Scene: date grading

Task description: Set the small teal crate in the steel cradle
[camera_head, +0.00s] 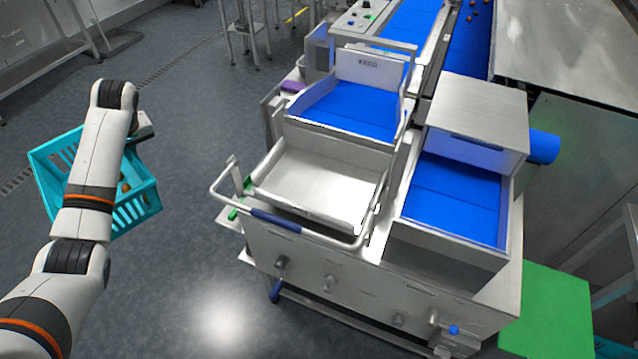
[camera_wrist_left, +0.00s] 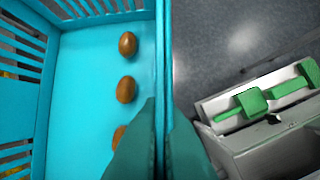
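The small teal crate (camera_head: 135,212) is in the air at the left of the head view, over the floor and partly behind my left arm. Brown dates lie in it; three show in the left wrist view. My left gripper (camera_wrist_left: 165,150) has its dark green fingers on either side of the crate's side wall (camera_wrist_left: 161,60), shut on it. In the head view its fingertips are hidden by my arm and the crate. What looks like the steel cradle (camera_head: 320,185) is an empty steel tray with a tubular rail, right of the crate. My right gripper is out of view.
The rail's blue grip (camera_head: 276,220) and green pads (camera_head: 240,200) are on the cradle's near left side. Blue conveyor beds (camera_head: 455,200) lie right of and behind the cradle. Open grey floor (camera_head: 190,200) separates the crate from the machine. A green panel (camera_head: 548,310) is at lower right.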

